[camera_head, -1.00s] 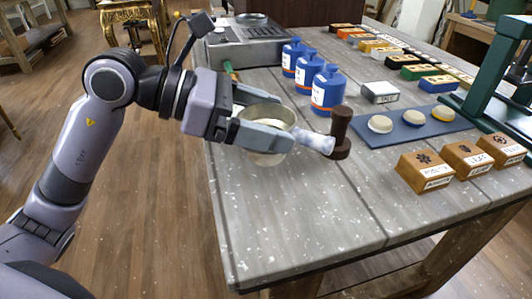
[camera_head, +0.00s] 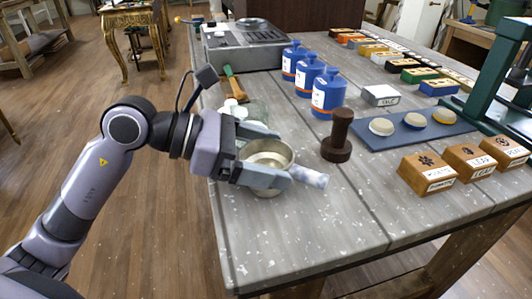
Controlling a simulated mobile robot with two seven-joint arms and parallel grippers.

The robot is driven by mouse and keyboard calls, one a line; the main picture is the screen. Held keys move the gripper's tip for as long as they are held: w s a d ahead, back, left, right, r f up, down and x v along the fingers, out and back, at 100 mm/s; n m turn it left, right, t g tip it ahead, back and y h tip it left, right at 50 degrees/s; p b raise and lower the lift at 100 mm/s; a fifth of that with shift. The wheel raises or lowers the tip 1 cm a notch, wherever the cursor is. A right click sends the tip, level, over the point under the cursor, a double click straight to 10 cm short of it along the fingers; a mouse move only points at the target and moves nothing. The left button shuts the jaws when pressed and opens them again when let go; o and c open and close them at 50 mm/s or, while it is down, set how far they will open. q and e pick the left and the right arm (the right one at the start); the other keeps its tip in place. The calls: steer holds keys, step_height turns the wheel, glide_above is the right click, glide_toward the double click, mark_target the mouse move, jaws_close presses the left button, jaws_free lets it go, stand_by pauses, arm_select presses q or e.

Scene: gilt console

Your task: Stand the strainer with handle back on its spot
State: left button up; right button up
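The strainer appears as a round metal bowl (camera_head: 266,152) with a pale, marbled handle (camera_head: 308,177) sticking out to the right. My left gripper (camera_head: 268,160) has one finger on the far side of the bowl and one on the near side, and holds it between them. The bowl is over the left part of the grey table (camera_head: 300,235). I cannot tell whether its underside touches the tabletop. The near finger hides part of the bowl and where the handle joins it. My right gripper is not in view.
A dark brown spool-shaped tamper (camera_head: 337,137) stands right of the handle. Several blue bottles (camera_head: 328,95) stand behind. A green-handled brush (camera_head: 233,84) and pale glassy items (camera_head: 238,110) lie behind my gripper. Wooden blocks (camera_head: 428,172) stand at right. The front tabletop is clear.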

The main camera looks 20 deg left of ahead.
arm_select(q)
steer(key=shift+o, duration=0.3)
steer(key=shift+r, duration=0.2)
steer(key=b+v, duration=0.1)
steer(key=v, duration=1.1)
